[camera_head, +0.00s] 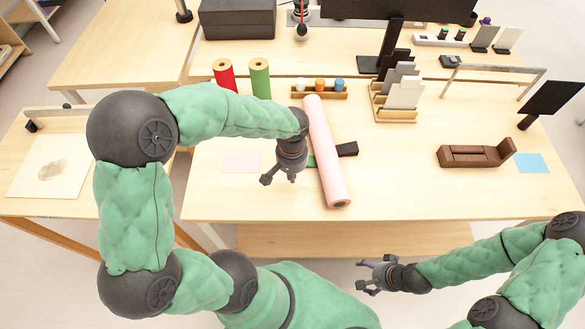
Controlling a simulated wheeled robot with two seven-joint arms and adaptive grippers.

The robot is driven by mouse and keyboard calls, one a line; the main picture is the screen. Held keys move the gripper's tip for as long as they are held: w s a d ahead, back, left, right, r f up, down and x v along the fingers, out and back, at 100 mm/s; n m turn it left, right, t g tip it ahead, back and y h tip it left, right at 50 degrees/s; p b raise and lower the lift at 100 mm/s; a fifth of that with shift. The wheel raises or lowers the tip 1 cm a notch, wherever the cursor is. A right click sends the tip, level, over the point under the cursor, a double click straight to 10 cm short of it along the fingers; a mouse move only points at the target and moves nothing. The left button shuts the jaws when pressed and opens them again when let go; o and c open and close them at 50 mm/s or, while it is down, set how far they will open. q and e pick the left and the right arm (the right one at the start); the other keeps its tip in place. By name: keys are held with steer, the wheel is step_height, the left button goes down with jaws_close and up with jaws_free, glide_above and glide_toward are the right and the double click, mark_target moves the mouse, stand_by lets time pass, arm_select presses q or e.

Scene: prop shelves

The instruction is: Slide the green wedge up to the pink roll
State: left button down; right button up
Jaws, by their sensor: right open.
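The pink roll (332,170) lies lengthwise on the table, its near end toward the front edge. A small green piece, which looks like the green wedge (311,161), shows at the roll's left side, between it and my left gripper. Most of it is hidden, and I cannot tell whether it touches the roll. My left gripper (279,180) points down just left of the green piece and the roll, fingers apart, with nothing seen between them. My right gripper (366,278) is open and empty, in front of the table's front edge.
A black block (347,149) lies against the roll's right side. A pale pink square (242,162) lies left of my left gripper. Red (224,75) and green (260,79) rolls stand behind. A brown wooden holder (470,156) and blue square (531,163) lie right. The front right is clear.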

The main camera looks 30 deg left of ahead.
mark_target(292, 185)
arm_select(q)
step_height(292, 185, down, 4)
steer(key=shift+r+b, duration=0.2)
steer(key=shift+b, duration=0.35)
steer(key=w, duration=0.2)
steer(key=shift+w+a+r, duration=0.3)
steer(key=shift+a, duration=0.05)
steer(key=shift+w+a+r+b, duration=0.1)
steer(key=shift+w+a+b, duration=0.1)
steer(key=shift+w+b, duration=0.35)
steer(key=shift+w, duration=0.1)
steer(key=shift+w+a+p, duration=0.15)
steer(key=shift+w+p, duration=0.05)
steer(key=shift+w, duration=0.4)
steer(key=shift+w+a+p, duration=0.15)
steer(key=shift+w+p, duration=0.05)
steer(key=shift+w, duration=0.35)
steer(key=shift+s, duration=0.1)
